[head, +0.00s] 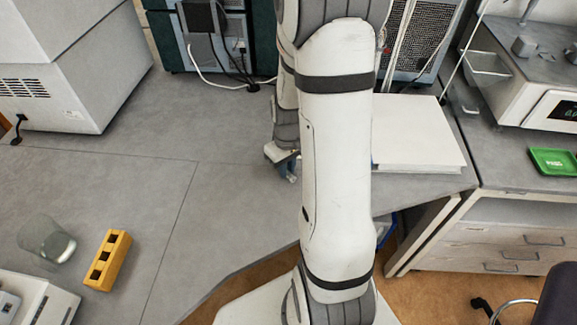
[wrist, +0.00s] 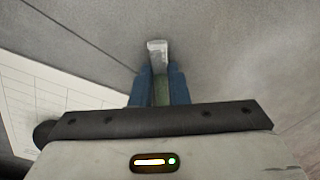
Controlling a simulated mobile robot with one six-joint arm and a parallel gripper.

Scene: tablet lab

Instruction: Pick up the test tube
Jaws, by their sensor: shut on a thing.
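The test tube (wrist: 157,50) shows in the wrist view as a small clear piece sticking out past the blue fingertips, with a greenish part between the fingers. My gripper (wrist: 159,73) is shut on it. In the head view my gripper (head: 283,158) is mostly hidden behind my arm, low over the grey bench. Only a small part of the tube's end (head: 292,177) seems to show there. I cannot tell whether the tube touches the bench.
A white slab or paper stack (head: 425,140) lies right of my arm. A yellow block with square holes (head: 107,260) and a clear glass beaker (head: 47,240) stand at the lower left. A large white machine (head: 85,75) is at the back left. The middle-left bench is clear.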

